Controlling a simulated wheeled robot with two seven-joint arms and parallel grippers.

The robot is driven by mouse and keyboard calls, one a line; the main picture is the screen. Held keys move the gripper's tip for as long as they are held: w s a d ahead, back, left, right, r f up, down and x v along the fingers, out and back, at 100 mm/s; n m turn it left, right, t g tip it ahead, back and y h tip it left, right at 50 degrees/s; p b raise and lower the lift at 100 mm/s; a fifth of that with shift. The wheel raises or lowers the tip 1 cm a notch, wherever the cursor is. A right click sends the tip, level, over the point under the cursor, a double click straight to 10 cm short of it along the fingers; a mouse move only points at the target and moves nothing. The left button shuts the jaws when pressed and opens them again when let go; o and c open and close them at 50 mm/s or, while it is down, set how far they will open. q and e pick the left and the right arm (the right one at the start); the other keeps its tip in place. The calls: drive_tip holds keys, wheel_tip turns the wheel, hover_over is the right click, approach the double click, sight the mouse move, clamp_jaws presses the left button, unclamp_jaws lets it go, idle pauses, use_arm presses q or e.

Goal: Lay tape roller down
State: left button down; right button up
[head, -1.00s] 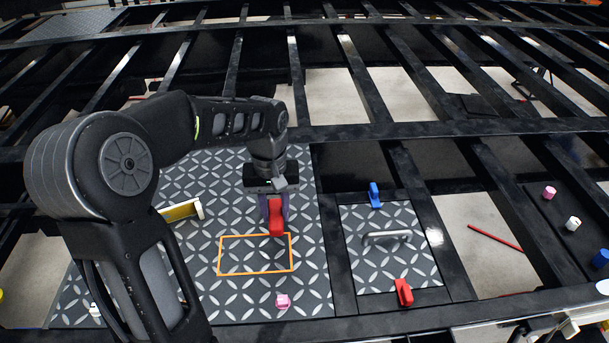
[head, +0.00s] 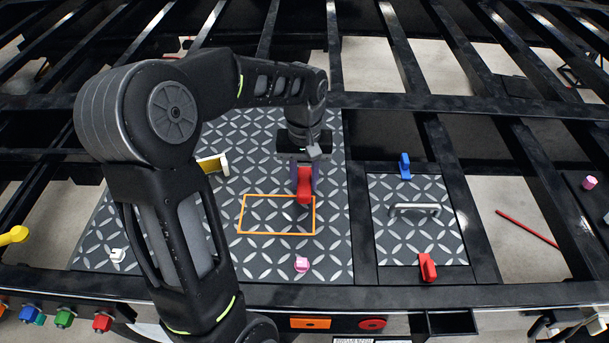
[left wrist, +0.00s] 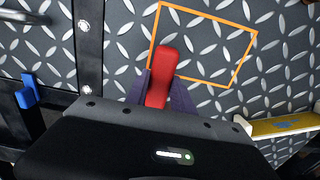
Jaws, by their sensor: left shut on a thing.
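My left gripper (left wrist: 162,92) has purple fingers and is shut on a red, rounded object (left wrist: 165,65), which I take to be the tape roller. It also shows in the head view (head: 304,184), hanging upright under the wrist. The fingers and gripper body hide part of it. Its free end overlaps the edge of an orange rectangle outline (head: 278,234) on the dark diamond-plate panel (head: 240,262). A small shadow lies near its lower end; I cannot tell whether it touches the panel. My right gripper is in neither view.
A yellow object with a white end (head: 212,165) lies left of the gripper. A pink piece (head: 302,264) sits below the outline. Right is a smaller plate with a metal handle (head: 414,209), a blue clamp (head: 405,166) and a red clamp (head: 427,267). Open gaps lie between the black beams.

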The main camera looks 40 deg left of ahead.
use_arm(q)
drive_tip(key=shift+f+b, duration=0.8)
drive_tip(key=shift+f, duration=0.7)
drive_tip(key=c, duration=1)
unclamp_jaws()
drive_tip(key=shift+r, duration=3.9)
